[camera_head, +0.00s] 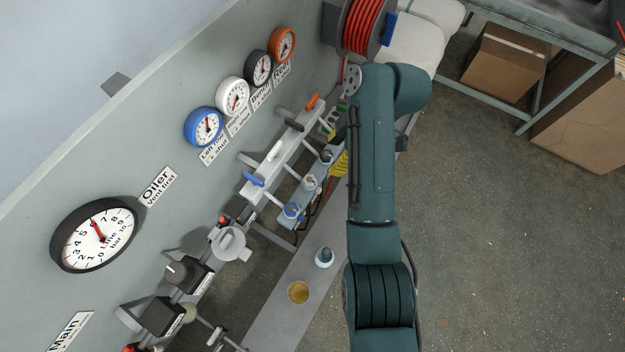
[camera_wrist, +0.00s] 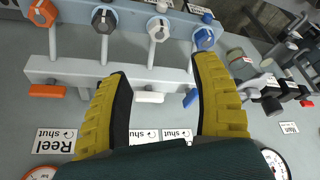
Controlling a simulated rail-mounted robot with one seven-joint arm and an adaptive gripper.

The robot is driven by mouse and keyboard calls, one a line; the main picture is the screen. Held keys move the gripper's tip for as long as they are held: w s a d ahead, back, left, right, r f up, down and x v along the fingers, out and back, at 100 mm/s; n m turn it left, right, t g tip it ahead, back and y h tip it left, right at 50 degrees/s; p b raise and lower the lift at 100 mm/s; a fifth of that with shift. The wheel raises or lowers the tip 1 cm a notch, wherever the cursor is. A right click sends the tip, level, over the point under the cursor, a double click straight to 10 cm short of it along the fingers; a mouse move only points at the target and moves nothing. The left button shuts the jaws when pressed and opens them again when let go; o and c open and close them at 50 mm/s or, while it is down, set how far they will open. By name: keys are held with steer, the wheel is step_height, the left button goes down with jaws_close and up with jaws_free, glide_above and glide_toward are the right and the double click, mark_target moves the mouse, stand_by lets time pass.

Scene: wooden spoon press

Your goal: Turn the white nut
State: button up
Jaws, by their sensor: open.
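The white nut (camera_wrist: 158,28) sits on the end of a short stem on a grey pipe, near the top of the wrist view. It also shows in the head view (camera_head: 309,183), between a blue nut and a dark nut. My gripper (camera_wrist: 158,68) is open, with two yellow fingers spread. In the wrist view the white nut lies beyond the fingertips, between their directions; nothing is held, and I cannot tell the exact distance. In the head view my arm hides most of the gripper; only yellow parts show beside it.
An orange nut (camera_wrist: 42,12), a dark nut (camera_wrist: 104,20) and a blue nut (camera_wrist: 204,39) flank the white one. A white lever (camera_wrist: 148,97) and a blue lever (camera_wrist: 190,98) stick out below the pipe. Gauges, including a white one (camera_head: 232,95), line the panel.

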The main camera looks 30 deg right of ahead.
mark_target(309, 179)
steer(key=x, duration=1.6)
steer(key=shift+w+r, duration=0.1)
steer(key=shift+w, duration=0.05)
jaws_close()
